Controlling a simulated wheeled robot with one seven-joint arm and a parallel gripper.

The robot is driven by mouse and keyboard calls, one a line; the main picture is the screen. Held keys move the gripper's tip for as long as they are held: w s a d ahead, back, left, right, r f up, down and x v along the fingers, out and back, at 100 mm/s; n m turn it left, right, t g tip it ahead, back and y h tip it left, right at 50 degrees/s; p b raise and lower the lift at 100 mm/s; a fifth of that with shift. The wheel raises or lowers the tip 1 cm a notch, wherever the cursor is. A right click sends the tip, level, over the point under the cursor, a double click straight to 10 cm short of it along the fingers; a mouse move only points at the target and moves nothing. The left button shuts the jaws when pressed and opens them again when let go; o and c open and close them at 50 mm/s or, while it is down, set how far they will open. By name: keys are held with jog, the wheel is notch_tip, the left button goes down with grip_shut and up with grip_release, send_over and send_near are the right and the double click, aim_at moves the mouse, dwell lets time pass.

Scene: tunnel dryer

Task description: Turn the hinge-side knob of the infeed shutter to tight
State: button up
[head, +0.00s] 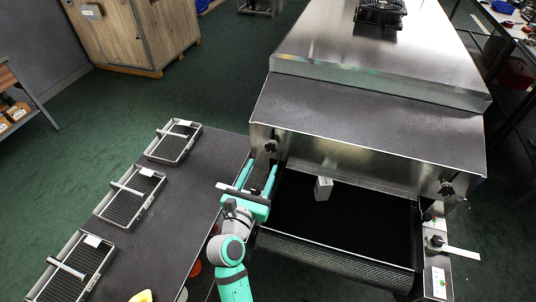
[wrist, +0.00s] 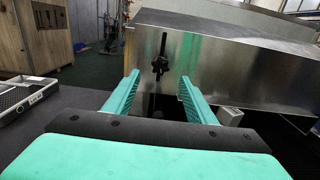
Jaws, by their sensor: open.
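The infeed shutter (head: 350,163) is a steel front panel on the dryer, with a black knob at each end. The left knob (head: 270,146) is a dark lobed knob; in the wrist view this knob (wrist: 160,66) sits below a dark vertical slot. The right knob (head: 446,188) is similar. I cannot tell from the pictures which end has the hinge. My gripper (head: 262,171) is open and empty, its teal fingers pointing at the left knob. In the wrist view the knob appears between and beyond the fingertips (wrist: 159,79), apparently not touched.
A dark infeed belt (head: 340,225) lies below the shutter, with a small white block (head: 323,188) at its opening. A dark table (head: 180,210) at left carries wire-mesh trays (head: 175,142). A dark knob with a pale lever (head: 455,249) is on the right side.

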aim_at(270, 150)
jog(key=x, duration=0.7)
jog(key=c, duration=1)
